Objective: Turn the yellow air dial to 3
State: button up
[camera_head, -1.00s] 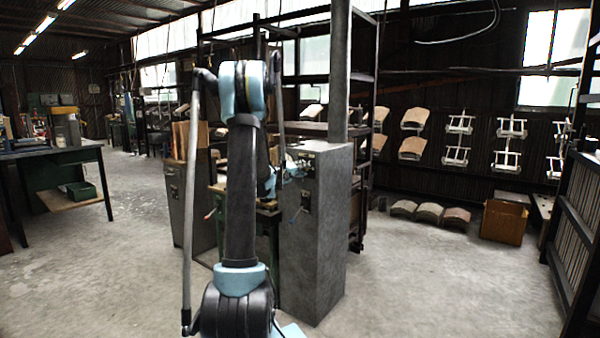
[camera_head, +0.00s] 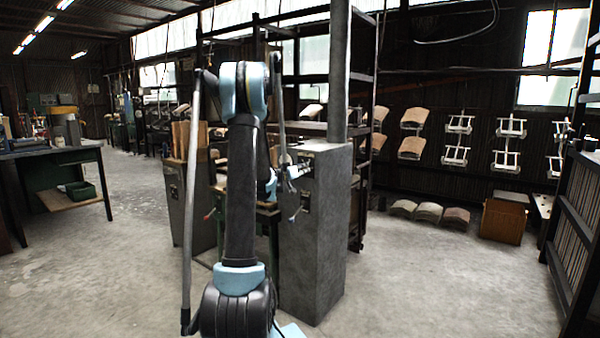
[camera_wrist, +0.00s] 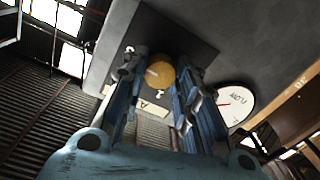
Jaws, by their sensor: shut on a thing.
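The yellow air dial (camera_wrist: 161,70) is round and sits on a dark grey panel (camera_wrist: 122,39) in the wrist view. A short pale mark shows on its face, towards the left. My gripper (camera_wrist: 159,77) has one blue finger on each side of the dial and is shut on it. I cannot read any numbers around the dial; the fingers cover part of its surroundings. In the head view my gripper (camera_head: 294,180) is at the front of the tall grey cabinet (camera_head: 318,240), and the dial cannot be made out there.
A pale label plate (camera_wrist: 151,107) with a letter A lies below the dial. In the head view, a dark shelf rack (camera_head: 360,90) stands behind the cabinet.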

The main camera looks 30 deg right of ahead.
jog(key=shift+w+a+m, duration=0.1)
jog(key=shift+w+m, duration=0.05)
jog(key=shift+m, duration=0.35)
jog(key=o, duration=1.1)
jog(key=v, duration=1.2)
